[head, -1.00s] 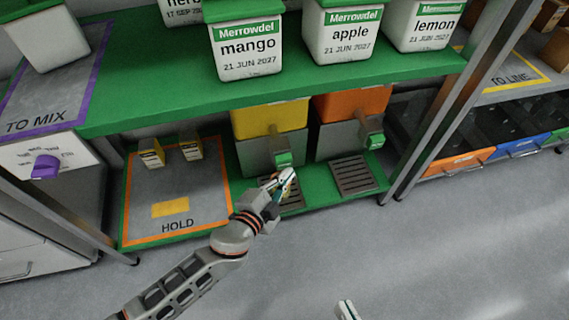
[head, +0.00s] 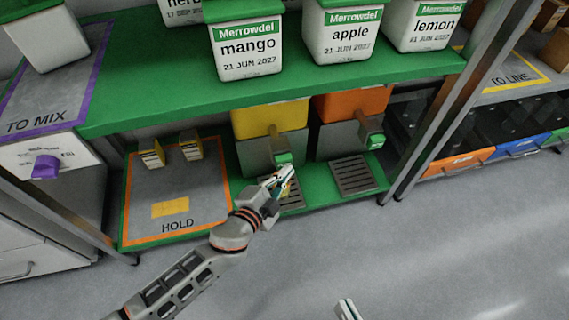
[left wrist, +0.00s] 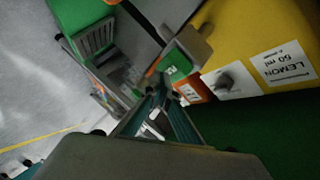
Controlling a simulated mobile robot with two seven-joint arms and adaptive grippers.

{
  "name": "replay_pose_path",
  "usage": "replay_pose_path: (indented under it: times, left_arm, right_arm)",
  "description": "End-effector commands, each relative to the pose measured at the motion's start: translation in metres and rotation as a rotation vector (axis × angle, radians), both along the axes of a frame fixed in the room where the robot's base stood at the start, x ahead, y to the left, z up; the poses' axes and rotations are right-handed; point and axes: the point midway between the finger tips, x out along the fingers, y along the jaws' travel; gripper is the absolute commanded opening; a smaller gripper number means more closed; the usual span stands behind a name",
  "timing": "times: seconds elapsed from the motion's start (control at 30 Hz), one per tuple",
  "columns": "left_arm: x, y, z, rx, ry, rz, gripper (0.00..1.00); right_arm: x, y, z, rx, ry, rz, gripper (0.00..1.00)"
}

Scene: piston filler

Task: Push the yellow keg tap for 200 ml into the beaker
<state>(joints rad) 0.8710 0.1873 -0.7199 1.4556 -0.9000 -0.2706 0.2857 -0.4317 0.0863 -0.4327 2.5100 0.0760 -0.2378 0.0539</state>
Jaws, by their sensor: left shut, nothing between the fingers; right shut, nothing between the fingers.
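The yellow keg (head: 268,120) stands on the lower green shelf in the head view, and its yellow side with a "LEMON 50 ml" label (left wrist: 283,63) fills the upper right of the left wrist view. Its grey tap has a green end (head: 284,159), also seen in the left wrist view (left wrist: 176,69). My left gripper (head: 284,174) is shut and empty, just below and in front of the tap; contact cannot be told. A clear shape, perhaps the beaker (left wrist: 127,78), shows faintly near the drip grate in the left wrist view. My right gripper (head: 346,309) is shut at the bottom edge.
An orange keg (head: 352,103) with a similar tap stands to the right, above a drip grate (head: 353,176). The HOLD mat (head: 150,205) with two small yellow-labelled items lies left. The upper shelf (head: 150,70) overhangs, and a metal post (head: 440,110) stands right.

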Motion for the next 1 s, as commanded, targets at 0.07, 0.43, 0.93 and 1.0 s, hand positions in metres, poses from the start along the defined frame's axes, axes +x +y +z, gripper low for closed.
replay_pose_path:
  times: [0.07, 0.43, 0.93, 1.0]
  left_arm:
    - [-0.0001, -0.0001, 0.0000, 0.000, 0.000, 0.000, 0.00]
    - [0.0012, 0.0003, 0.0001, 0.000, 0.000, 0.000, 0.00]
    - [0.0066, 0.0018, 0.0005, 0.001, -0.001, 0.000, 0.00]
    - [0.0073, 0.0021, 0.0005, 0.001, -0.001, 0.000, 0.00]
  right_arm:
    - [-0.0007, 0.0002, -0.0003, -0.002, 0.000, 0.004, 0.00]
    - [-0.0016, 0.0004, -0.0008, -0.004, 0.000, 0.008, 0.00]
    - [0.0006, -0.0001, 0.0002, 0.001, 0.000, -0.003, 0.00]
    - [0.0008, -0.0002, 0.0003, 0.002, 0.000, -0.004, 0.00]
